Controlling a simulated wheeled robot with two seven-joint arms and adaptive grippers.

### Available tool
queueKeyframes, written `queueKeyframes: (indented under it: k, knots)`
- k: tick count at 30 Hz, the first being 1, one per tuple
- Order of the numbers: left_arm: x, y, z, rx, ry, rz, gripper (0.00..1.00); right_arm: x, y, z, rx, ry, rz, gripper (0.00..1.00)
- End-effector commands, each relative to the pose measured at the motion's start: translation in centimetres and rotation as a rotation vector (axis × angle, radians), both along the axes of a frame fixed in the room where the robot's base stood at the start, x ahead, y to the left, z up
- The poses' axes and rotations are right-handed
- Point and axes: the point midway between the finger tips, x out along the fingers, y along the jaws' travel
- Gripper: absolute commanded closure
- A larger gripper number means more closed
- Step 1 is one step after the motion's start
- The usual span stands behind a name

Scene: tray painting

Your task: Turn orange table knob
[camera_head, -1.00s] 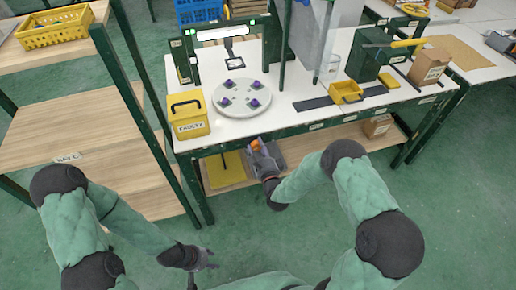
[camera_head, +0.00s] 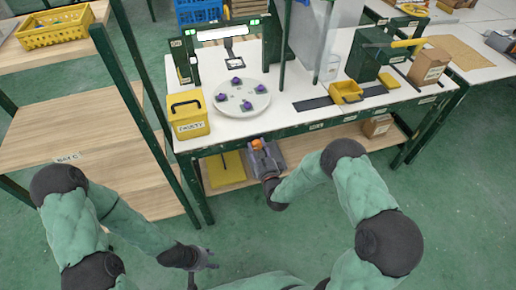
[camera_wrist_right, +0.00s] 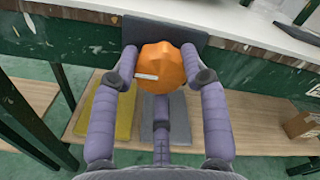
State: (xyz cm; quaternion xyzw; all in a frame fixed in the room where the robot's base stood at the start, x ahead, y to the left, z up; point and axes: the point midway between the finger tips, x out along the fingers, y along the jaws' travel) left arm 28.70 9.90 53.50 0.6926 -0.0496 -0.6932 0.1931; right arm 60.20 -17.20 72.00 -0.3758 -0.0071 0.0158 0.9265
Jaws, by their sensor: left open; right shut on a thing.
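The orange knob (camera_wrist_right: 163,70) sits on a dark plate at the front edge of the table in the right wrist view. It has a white mark on its left side. The knob also shows small in the head view (camera_head: 257,143). My right gripper (camera_wrist_right: 165,75) is shut on the knob, with one finger on each side of it; it also shows in the head view (camera_head: 266,160). My left gripper (camera_head: 207,259) is open and empty, low over the floor and away from the table. The round turntable (camera_head: 262,102) on the table carries several parts with purple tops.
A yellow lidded box (camera_head: 188,128) stands on the table left of the turntable. A small yellow bin (camera_head: 346,90) and a cardboard box (camera_head: 430,66) are at the right. A yellow plate (camera_wrist_right: 108,118) lies on the lower shelf below the knob.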

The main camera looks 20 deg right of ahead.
Motion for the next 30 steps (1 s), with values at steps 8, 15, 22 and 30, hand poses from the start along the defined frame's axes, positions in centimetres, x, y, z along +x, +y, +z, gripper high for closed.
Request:
queueKeyframes:
  k: [8,15,22,30]
  knots:
    - [0.0,0.0,0.0,0.000,0.000,0.000,0.57,-0.1,-0.1,-0.3,0.002,0.007,-0.003,0.35]
    - [0.0,0.0,0.0,0.000,0.000,0.000,0.57,-0.1,0.0,-0.1,0.001,0.004,-0.002,0.31]
    - [0.0,0.0,0.0,0.000,0.000,0.000,0.57,-0.7,-0.1,-0.1,0.001,0.004,-0.001,0.31]
    - [0.0,0.0,0.0,0.000,0.000,0.000,0.57,-5.2,-0.3,-0.2,0.001,0.006,-0.003,0.31]
